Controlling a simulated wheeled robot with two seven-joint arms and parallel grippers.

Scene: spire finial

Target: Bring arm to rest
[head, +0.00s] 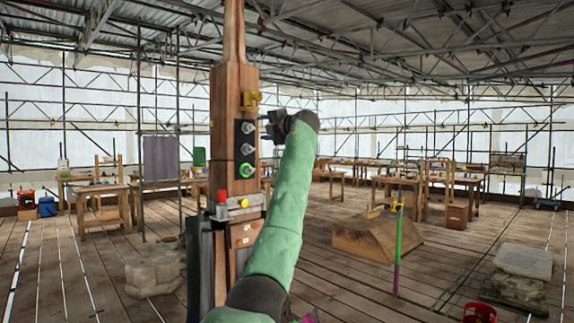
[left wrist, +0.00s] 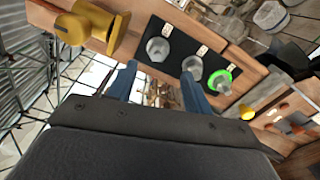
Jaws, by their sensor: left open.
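My left arm, in a green sleeve, reaches up through the middle of the head view. Its gripper (head: 268,124) is beside a tall wooden post (head: 222,120). In the left wrist view the two blue-grey fingers of the left gripper (left wrist: 158,86) stand apart with nothing between them. They point toward a black panel (left wrist: 176,58) with three round knobs on the post; whether they touch it I cannot tell. The lowest knob has a bright green ring (head: 246,169). My right gripper does not show.
A yellow fitting (head: 250,100) sits above the panel. A stone block (head: 153,272) lies left, a wooden block (head: 378,236) right. Workbenches (head: 103,204) stand behind. Open plank floor lies between.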

